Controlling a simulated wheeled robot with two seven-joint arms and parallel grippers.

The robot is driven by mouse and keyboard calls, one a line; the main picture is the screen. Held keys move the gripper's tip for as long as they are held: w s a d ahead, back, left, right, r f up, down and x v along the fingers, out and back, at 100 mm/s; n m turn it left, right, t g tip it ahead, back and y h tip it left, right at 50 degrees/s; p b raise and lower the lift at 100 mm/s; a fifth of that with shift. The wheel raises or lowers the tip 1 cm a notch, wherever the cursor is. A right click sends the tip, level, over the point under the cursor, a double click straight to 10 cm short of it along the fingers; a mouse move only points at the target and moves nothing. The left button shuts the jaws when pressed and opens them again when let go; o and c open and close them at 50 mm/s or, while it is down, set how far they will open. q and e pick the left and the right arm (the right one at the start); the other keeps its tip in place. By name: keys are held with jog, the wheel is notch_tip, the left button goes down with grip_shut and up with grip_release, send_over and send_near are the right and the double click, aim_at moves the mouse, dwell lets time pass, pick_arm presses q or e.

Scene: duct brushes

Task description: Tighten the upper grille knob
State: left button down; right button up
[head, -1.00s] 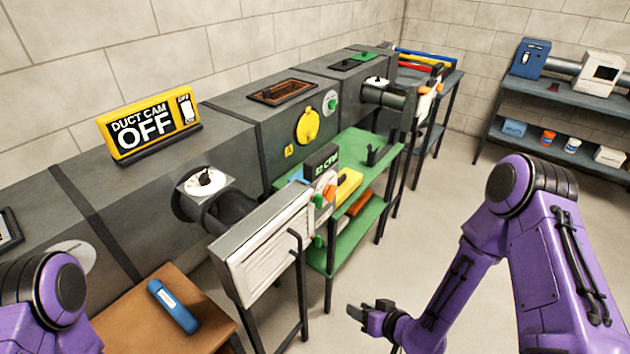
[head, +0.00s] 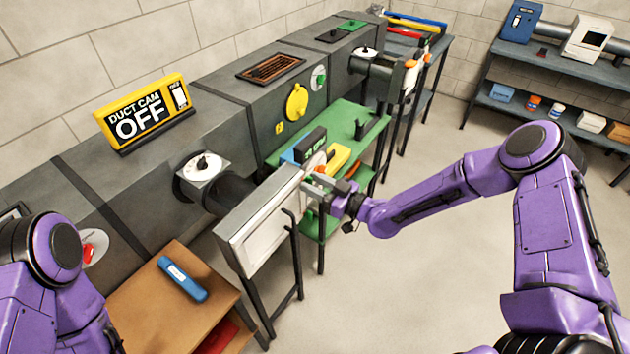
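The white grille (head: 265,235) stands in a pale frame at the end of a short dark branch duct, left of centre in the head view. Its right edge carries small knobs; an orange piece (head: 320,170) shows just above my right gripper, and some green shows beside it. My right gripper (head: 312,186) is at the upper part of that right edge, its fingers pointing left toward the knobs. The fingers overlap the upper knob area, so I cannot tell whether they touch or grasp a knob. My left arm shows at lower left, but its gripper is out of view.
A green shelf stand (head: 345,120) with a black box and yellow item is behind the grille. A black post stands before the grille. A "DUCT CAM OFF" sign (head: 145,112) sits on the duct. Right floor is clear.

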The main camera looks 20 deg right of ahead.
jog(key=shift+a, duration=0.1)
grip_shut()
